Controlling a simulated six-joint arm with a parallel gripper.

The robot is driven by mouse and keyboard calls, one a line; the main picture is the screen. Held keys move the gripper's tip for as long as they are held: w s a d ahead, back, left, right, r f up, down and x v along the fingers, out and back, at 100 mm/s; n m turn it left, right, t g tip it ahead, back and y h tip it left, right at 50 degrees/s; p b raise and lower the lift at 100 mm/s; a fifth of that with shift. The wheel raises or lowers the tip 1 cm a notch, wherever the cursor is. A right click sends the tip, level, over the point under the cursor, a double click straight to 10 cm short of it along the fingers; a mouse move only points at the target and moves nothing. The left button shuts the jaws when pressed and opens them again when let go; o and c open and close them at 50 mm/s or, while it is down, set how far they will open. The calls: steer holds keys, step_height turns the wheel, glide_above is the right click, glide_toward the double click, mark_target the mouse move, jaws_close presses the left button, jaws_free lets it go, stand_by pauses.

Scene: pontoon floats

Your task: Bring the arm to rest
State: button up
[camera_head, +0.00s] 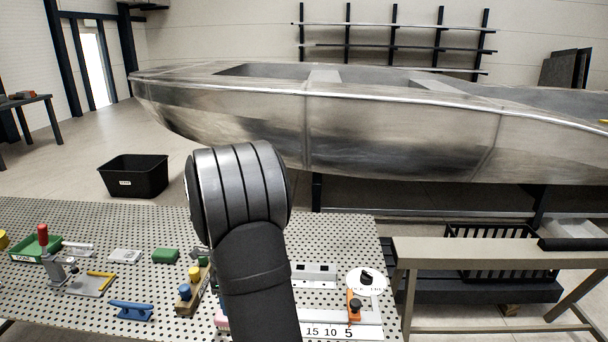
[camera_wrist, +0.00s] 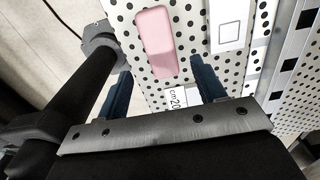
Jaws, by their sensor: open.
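My gripper shows in the wrist view (camera_wrist: 160,88) with its two dark blue fingers spread apart and nothing between them. It hangs over the perforated table (camera_wrist: 185,85), where a pink block (camera_wrist: 154,43) lies ahead of the fingers. In the head view my dark arm rises from the bottom centre across the perforated table (camera_head: 140,225) and hides the gripper and part of the tabletop.
On the table's left are a green tray (camera_head: 38,250), a red-handled clamp (camera_head: 43,237), a blue cleat (camera_head: 132,310) and a green block (camera_head: 166,255). An orange tool (camera_head: 354,306) stands right of my arm. A metal boat hull (camera_head: 400,130) spans the back. A black bin (camera_head: 134,176) sits on the floor.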

step_height(320, 180, down, 9)
steer(key=shift+r, duration=0.15)
step_height(320, 180, up, 3)
steer(key=shift+f, duration=0.1)
steer(key=shift+r, duration=0.75)
